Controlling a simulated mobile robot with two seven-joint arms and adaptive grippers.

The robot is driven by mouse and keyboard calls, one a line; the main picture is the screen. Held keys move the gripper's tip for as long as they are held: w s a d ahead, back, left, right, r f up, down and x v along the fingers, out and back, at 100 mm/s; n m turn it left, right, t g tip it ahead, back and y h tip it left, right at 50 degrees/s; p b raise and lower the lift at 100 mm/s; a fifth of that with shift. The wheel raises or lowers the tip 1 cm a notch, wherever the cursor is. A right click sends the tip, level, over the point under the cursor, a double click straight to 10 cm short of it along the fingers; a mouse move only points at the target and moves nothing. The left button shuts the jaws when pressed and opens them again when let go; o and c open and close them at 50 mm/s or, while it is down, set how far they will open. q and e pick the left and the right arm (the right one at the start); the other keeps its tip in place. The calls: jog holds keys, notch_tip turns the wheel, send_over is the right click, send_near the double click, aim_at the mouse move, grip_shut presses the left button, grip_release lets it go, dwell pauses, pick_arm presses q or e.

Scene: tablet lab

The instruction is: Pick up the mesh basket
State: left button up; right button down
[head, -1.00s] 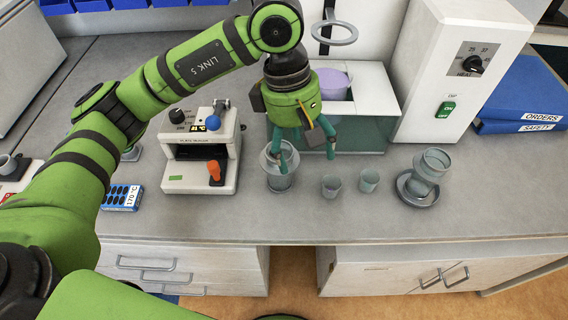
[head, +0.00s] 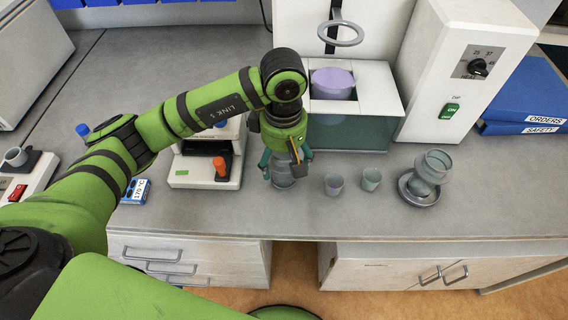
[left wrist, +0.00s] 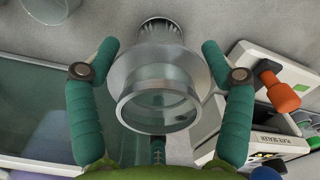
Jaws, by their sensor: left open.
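A grey, partly see-through vessel (head: 283,178) with a wide metal rim stands on the bench; it looks like the mesh basket, though no clear mesh shows. In the left wrist view the vessel (left wrist: 158,97) shows its round flange and opening, with a ribbed part beyond. My left gripper (head: 286,162) is open above and around it, one teal finger on each side. In the left wrist view gaps show between the fingers and the vessel. The gripper hides much of the vessel in the head view. My right gripper is not in view.
A plate sealer (head: 205,176) with an orange lever stands close on the left. Two small cups (head: 334,185) (head: 371,180) stand close on the right. A stacked glass vessel on a dish (head: 418,188) is farther right. A teal-fronted bath (head: 345,138) stands behind.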

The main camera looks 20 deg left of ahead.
pick_arm(q)
jog(key=shift+f, duration=1.05)
jog(key=c, duration=1.6)
jog(key=shift+o, duration=0.2)
